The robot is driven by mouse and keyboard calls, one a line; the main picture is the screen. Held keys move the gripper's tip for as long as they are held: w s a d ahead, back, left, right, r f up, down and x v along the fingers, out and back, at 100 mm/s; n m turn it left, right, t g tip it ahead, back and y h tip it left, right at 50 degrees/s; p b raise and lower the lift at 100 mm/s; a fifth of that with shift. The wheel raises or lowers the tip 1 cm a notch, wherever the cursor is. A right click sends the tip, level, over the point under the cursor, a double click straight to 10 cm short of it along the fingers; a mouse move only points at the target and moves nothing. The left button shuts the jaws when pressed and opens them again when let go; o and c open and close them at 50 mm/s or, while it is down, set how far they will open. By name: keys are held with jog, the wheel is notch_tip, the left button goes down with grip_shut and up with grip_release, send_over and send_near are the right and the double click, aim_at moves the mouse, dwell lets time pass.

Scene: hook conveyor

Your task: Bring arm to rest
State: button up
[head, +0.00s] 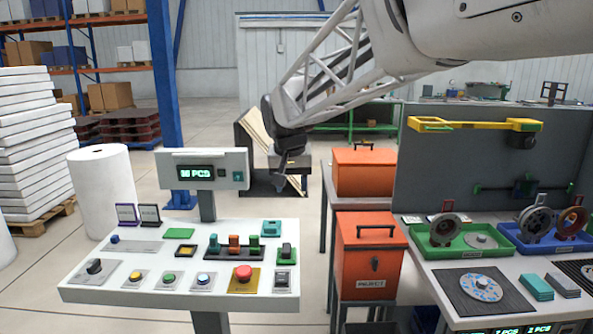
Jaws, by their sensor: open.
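My arm comes in from the upper right, with a white lattice link reaching left across the picture. Its dark end, my gripper (284,172), hangs pointing down in mid-picture. It is open, and I see nothing held in it. In the picture it lies above the back right corner of the white control console (135,268) and left of the upper orange box (368,172). It appears apart from both, though its exact height and depth are hard to tell.
The console carries a display (196,172), a red button (243,273) and several switches. A lower orange box (368,262) stands beside it. At right, a workbench holds a green tray (440,251), a blue tray (515,246) and a yellow bracket (475,124). Open floor lies behind the console.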

jog(key=s+d+f, duration=0.3)
jog(key=s+d, duration=1)
jog(key=s, duration=0.5)
jog(key=s+d+f, duration=0.3)
jog(key=s+f, duration=0.1)
jog(key=s, duration=0.5)
jog(key=s+d+f, duration=0.3)
jog(key=s+f, duration=0.2)
jog(key=s, duration=0.3)
jog(key=shift+s+d, duration=0.35)
jog(key=shift+s, duration=0.05)
